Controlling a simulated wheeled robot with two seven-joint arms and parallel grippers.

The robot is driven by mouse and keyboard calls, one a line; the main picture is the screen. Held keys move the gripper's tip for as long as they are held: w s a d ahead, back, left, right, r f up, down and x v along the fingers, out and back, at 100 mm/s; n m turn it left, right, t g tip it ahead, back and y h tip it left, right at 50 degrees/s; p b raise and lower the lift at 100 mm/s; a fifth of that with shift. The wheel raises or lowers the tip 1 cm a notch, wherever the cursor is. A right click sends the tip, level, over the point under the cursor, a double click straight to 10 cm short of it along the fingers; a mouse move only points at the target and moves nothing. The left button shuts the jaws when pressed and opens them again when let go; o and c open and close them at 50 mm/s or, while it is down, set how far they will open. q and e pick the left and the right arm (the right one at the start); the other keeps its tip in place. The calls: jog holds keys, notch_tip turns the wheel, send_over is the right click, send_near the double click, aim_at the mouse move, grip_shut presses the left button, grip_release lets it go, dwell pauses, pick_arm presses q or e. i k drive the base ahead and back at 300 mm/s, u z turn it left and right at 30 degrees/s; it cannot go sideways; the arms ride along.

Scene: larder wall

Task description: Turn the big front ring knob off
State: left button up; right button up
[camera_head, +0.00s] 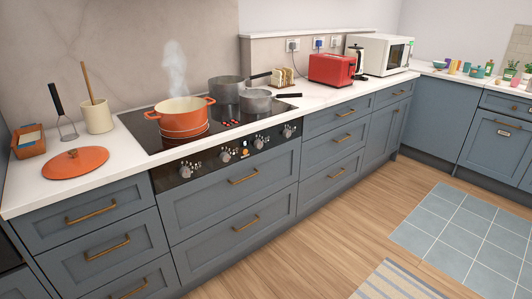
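A black hob (145,130) is set in the white worktop. On the control strip below its front edge is a row of several round silvery knobs, including a leftmost knob (185,171), a middle knob (225,156) and a rightmost knob (287,131). An orange light shows near one middle knob (245,150). The knob markings are too small to read, so I cannot tell which knob serves which ring. An orange pot (183,122) steams on the front left ring, with a red glow around its base. Neither of my grippers is in view.
Two grey pans (256,103) stand on the hob's right side. An orange lid (75,163), a utensil crock (97,116) and a brown box (28,142) are on the left worktop. A red toaster (331,68) and white microwave (378,52) stand further right. The wooden floor (330,235) before the drawers is clear.

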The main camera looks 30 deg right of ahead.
aim_at(224, 157)
jog(key=z, duration=0.45)
jog(key=i, duration=0.85)
jog(key=z, duration=0.1)
